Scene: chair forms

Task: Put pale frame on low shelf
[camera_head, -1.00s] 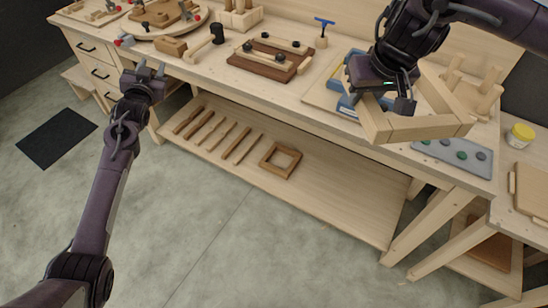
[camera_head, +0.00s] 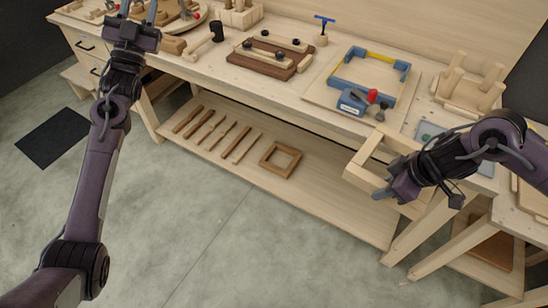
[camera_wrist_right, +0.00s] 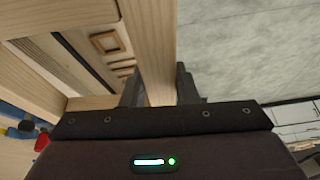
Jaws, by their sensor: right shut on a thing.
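The pale frame (camera_head: 364,177) is a light wooden rectangle, held tilted in front of the bench's right part. My right gripper (camera_head: 388,192) is shut on one of its bars; the wrist view shows that bar (camera_wrist_right: 150,45) between the two fingers (camera_wrist_right: 157,88). The arm hides part of the frame. The low shelf (camera_head: 330,205) is the pale board under the workbench, below and left of the frame. My left gripper (camera_head: 138,14) is at the bench's left part, its fingers apart with nothing seen between them.
A brown frame (camera_head: 281,159) and several wooden strips (camera_head: 221,136) lie on the low shelf; its right part is bare. Above, the bench top (camera_head: 285,90) carries a blue clamp fixture (camera_head: 355,101) and a dark board (camera_head: 270,62). A bench leg (camera_head: 402,238) stands at the shelf's right end.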

